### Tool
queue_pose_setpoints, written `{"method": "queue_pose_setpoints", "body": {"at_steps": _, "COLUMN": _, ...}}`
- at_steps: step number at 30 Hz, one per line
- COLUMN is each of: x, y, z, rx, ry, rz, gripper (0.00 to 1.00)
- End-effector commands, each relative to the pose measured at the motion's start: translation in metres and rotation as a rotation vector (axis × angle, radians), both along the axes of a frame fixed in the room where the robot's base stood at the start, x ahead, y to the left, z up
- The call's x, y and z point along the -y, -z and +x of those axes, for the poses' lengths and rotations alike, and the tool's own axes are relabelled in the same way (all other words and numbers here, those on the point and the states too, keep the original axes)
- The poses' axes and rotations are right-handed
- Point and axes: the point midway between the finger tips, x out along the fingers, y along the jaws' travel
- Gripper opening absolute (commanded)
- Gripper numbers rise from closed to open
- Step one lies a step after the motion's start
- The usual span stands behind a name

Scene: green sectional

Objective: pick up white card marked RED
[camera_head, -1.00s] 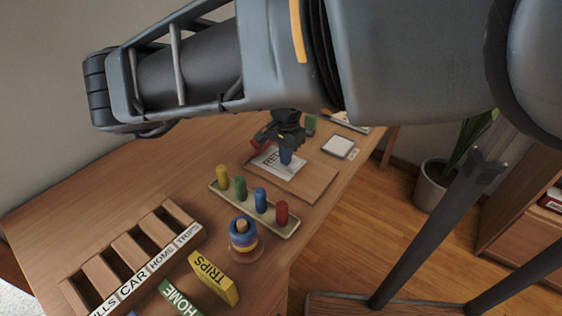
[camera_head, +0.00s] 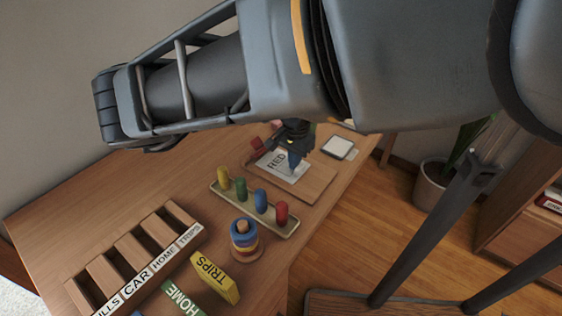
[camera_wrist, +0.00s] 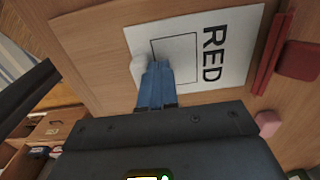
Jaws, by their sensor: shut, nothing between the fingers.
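The white card marked RED (camera_head: 277,161) lies flat on a wooden board on the desk. In the wrist view the card (camera_wrist: 228,75) shows its black letters at the right and an empty outlined square beside them. My gripper (camera_head: 293,168) points down over the card. In the wrist view its blue fingers (camera_wrist: 153,70) are together, with nothing held, over the card's left part and the square's edge. Whether the fingertips touch the card is unclear.
The wooden board (camera_head: 316,182) has red pieces (camera_wrist: 298,60) near the card. A peg tray (camera_head: 286,230), a ring stacker (camera_head: 244,240), TRIPS (camera_head: 215,278) and HOME (camera_head: 180,298) blocks and a slotted rack (camera_head: 135,262) stand nearer. A white-topped square (camera_head: 338,147) lies behind, right.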

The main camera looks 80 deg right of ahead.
Motion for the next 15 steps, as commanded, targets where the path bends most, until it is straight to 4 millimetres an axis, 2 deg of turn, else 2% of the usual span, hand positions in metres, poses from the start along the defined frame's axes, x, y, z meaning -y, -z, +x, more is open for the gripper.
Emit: {"method": "queue_pose_setpoints", "body": {"at_steps": 15, "x": -0.009, "y": 0.0, "z": -0.017, "rx": 0.0, "ry": 0.0, "rz": 0.001, "gripper": 0.0}}
